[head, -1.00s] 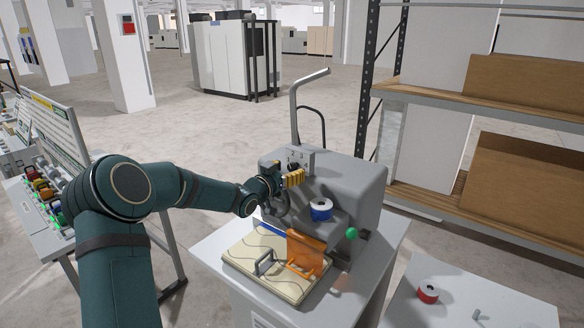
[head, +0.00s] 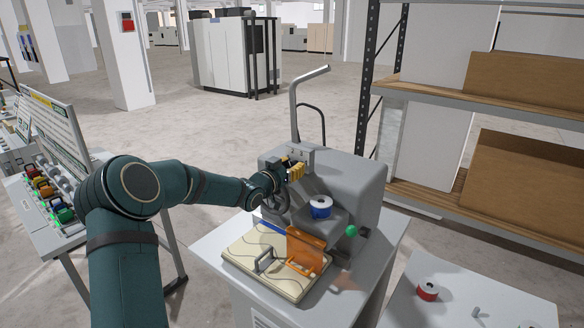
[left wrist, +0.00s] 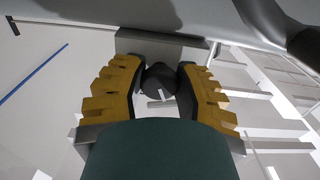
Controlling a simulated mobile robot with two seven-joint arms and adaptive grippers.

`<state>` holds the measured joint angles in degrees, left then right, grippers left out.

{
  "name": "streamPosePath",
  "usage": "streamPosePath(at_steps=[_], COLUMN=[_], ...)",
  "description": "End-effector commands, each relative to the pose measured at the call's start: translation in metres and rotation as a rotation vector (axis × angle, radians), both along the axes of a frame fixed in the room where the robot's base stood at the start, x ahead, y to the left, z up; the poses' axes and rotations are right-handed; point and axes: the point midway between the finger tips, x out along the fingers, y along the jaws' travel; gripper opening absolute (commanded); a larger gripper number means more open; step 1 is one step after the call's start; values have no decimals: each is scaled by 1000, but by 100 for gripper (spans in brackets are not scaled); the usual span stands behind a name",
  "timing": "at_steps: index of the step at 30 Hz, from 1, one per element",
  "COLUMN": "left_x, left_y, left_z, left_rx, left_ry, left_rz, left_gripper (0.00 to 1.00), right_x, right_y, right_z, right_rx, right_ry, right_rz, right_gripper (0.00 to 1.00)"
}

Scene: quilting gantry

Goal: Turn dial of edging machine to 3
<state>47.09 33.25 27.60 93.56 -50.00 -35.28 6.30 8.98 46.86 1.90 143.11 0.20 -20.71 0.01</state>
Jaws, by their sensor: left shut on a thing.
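The grey edging machine (head: 345,185) stands on a light table. Its dial is a small dark round knob with a white mark, and it shows in the left wrist view (left wrist: 158,82) between the yellow fingers. My left gripper (head: 291,168) is at the upper front of the machine, by a small grey box. In the left wrist view my left gripper (left wrist: 157,90) is shut on the dial, one finger on each side. The gripper hides the dial in the head view. The number it points to cannot be read. My right gripper is not in view.
An orange guard (head: 305,250) and a cream pad with a handle (head: 262,277) are at the machine's front. A blue-and-white spool (head: 320,207) sits on the machine. A red spool (head: 428,290) stands on a side table. A shelf rack (head: 400,150) is on the right.

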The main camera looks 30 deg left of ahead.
Motion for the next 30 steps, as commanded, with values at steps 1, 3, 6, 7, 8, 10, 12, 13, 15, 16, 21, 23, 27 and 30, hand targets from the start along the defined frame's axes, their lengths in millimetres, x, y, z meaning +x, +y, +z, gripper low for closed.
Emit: streamPosePath(at_steps=[1, 3, 6, 7, 8, 10, 12, 13, 15, 16, 21, 23, 27, 30], left_x=[0, 0, 0, 0, 0, 0, 0, 0, 0, 0, 0, 0, 0, 0], left_y=[0, -1, 0, 0, -1, 0, -1, 0, 0, 0, 0, 0, 1, 1], left_z=[-1, -2, -3, -3, -3, -4, -4, -5, -4, -5, -4, -3, -3, -2], left_rx=[12, 34, 83, 99, 119, 171, 230, 256, 319, 347, 497, 548, 654, 716], left_ry=[-2, -5, -9, -11, -13, -17, -22, -23, -29, -30, -41, -45, -53, -58], left_rz=[0, -1, 0, 0, 0, 0, -1, 0, 0, 0, 0, 0, 0, 1], left_gripper=[0, 0, 0, 0, 0, 0, 0, 0, 0, 0, 0, 0, 0, 0], right_x=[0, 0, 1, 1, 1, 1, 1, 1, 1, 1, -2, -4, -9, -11], right_y=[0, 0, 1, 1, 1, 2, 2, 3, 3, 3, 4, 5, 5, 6], right_z=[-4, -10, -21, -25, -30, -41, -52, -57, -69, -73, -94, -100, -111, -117], right_rx=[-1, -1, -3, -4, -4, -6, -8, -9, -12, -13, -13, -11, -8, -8], right_ry=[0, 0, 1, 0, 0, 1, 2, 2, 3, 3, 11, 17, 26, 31], right_rz=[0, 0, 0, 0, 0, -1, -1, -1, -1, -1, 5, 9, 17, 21], right_gripper=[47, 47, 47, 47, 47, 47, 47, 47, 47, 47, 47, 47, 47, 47])
